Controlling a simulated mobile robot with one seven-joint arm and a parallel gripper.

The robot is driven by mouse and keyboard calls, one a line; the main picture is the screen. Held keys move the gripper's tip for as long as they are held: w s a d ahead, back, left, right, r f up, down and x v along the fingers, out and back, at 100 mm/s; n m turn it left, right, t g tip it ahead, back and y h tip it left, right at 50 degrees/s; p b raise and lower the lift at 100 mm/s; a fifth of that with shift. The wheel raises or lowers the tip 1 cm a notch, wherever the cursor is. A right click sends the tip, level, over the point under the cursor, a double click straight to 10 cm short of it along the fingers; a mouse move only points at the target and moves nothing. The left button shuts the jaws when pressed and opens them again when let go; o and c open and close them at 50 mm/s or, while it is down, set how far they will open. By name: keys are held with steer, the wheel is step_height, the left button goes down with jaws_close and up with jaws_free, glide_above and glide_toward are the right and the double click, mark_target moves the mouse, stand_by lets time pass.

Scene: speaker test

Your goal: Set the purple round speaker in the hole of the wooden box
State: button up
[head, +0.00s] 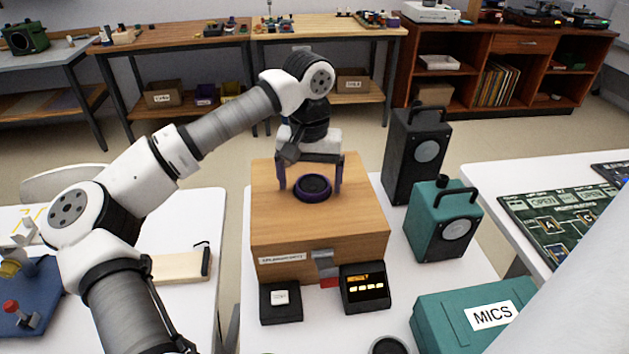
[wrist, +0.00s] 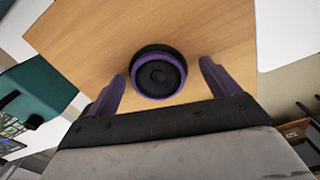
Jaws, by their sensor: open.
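The purple round speaker (head: 313,194) lies face up on the top of the wooden box (head: 350,215), its black cone showing. In the wrist view, the speaker (wrist: 158,75) has a dark band along its far edge. I cannot tell whether that band is its body or the hole's edge, nor how deep the speaker sits. No other hole shows on the box top. My gripper (head: 311,187) points down over the box, open, with one purple finger on each side of the speaker. In the wrist view, the fingers of my gripper (wrist: 164,73) stand apart from the rim.
A tall black speaker (head: 414,155) and a teal speaker (head: 445,220) stand right of the box. A small display unit (head: 365,289), a black button box (head: 280,301) and a teal MICS case (head: 468,318) are in front. Bare box top surrounds the speaker.

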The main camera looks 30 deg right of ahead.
step_height(320, 180, up, 13)
steer(key=shift+s+d, duration=0.3)
steer(key=shift+d, duration=0.1)
